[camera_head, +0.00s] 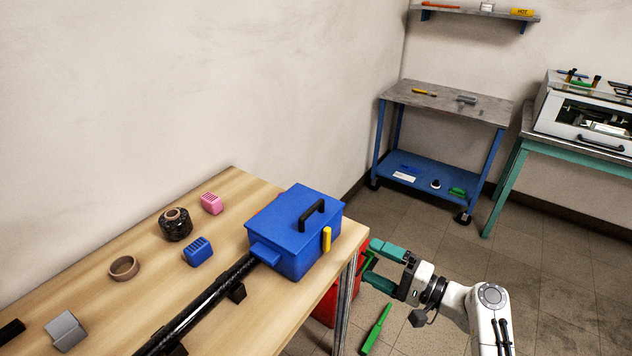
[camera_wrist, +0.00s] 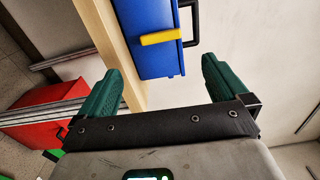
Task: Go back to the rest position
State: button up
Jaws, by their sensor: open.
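My gripper (camera_head: 369,264) has green fingers and is off the right edge of the wooden table, to the right of the blue box. It is open and empty. In the wrist view my gripper (camera_wrist: 160,80) shows its two green fingers spread apart. The blue box (camera_head: 288,236) has a black handle on top and a yellow lever (camera_head: 326,239) on its side. The box also shows in the wrist view (camera_wrist: 146,20), beyond the gap between the fingers, with its yellow lever (camera_wrist: 161,37).
The wooden table (camera_head: 130,305) holds a black tow spool (camera_head: 175,224), a brown ring (camera_head: 123,268), and pink (camera_head: 211,203) and blue (camera_head: 198,251) blocks. A red bin (camera_head: 324,309) stands beside it. A blue cart (camera_head: 440,172) is farther back. Floor right of my arm is clear.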

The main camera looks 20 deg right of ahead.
jog(key=s+a+f+n+g+h, duration=0.2)
jog(key=s+a+f+n+g, duration=0.15)
jog(key=s+f, duration=0.3)
jog(key=s+a+f+n+g+h, duration=0.1)
jog(key=s+a+f+n+g, duration=0.3)
jog(key=s, duration=0.3)
jog(key=s+d+n+g+h, duration=0.1)
jog(key=s+d+g+h, duration=0.2)
jog(key=s, duration=0.6)
jog(key=s+d+n+g+h, duration=0.2)
jog(key=s+d+g+h, duration=0.1)
jog(key=s, duration=0.6)
jog(key=shift+s+f+h, duration=0.15)
jog(key=shift+f+h, duration=0.3)
jog(key=shift+h, duration=0.45)
